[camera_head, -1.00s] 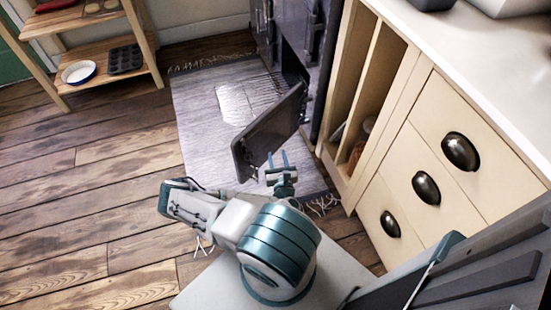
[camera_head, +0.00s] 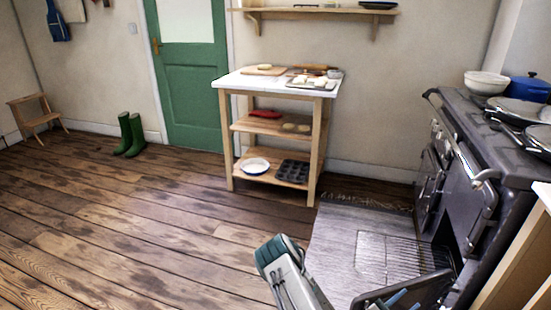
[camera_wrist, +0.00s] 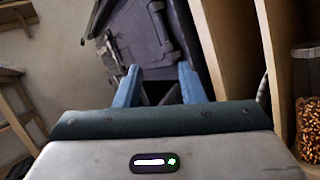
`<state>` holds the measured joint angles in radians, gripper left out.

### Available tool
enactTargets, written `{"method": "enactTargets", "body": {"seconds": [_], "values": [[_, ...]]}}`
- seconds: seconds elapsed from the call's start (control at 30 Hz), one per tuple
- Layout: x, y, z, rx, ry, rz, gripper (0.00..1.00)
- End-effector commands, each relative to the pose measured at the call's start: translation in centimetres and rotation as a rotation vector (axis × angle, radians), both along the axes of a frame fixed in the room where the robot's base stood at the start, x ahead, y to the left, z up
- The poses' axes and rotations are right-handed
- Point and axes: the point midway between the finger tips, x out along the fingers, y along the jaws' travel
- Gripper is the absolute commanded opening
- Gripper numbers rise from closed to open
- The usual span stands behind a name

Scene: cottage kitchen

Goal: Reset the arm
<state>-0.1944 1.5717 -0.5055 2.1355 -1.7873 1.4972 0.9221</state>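My gripper (camera_wrist: 159,68) shows in the wrist view with its two blue fingers apart and nothing visible between them. The dark range (camera_wrist: 150,35) lies beyond the fingertips. In the head view, part of my arm shows at the bottom edge, and blue fingers (camera_head: 397,298) show beside the range's lowered oven door (camera_head: 375,297). Most of the gripper is cut off there. I cannot tell whether the fingers touch the door.
The range (camera_head: 490,180) stands at the right with pans on top. A wooden trolley (camera_head: 230,140) holds trays and a muffin tin (camera_head: 293,171). Green boots (camera_head: 130,135) stand by the green door (camera_head: 195,100). The wooden floor at left is clear. A jar (camera_wrist: 308,125) sits in the cabinet.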

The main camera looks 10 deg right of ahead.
Motion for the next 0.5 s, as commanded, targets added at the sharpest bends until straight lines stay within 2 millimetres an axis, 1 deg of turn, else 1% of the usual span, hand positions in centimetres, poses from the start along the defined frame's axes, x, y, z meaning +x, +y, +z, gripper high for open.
{"method": "enactTargets", "body": {"seconds": [0.03, 0.1, 0.3, 0.5], "values": [[0.0, 0.2, 2.3, 0.010, -0.048, -0.054, 0.36], [-0.5, 0.5, 4.4, 0.027, -0.102, -0.133, 0.36], [-2.0, 1.8, 9.9, 0.103, -0.252, -0.351, 0.36], [-3.7, 3.8, 14.5, 0.224, -0.388, -0.553, 0.36]]}}
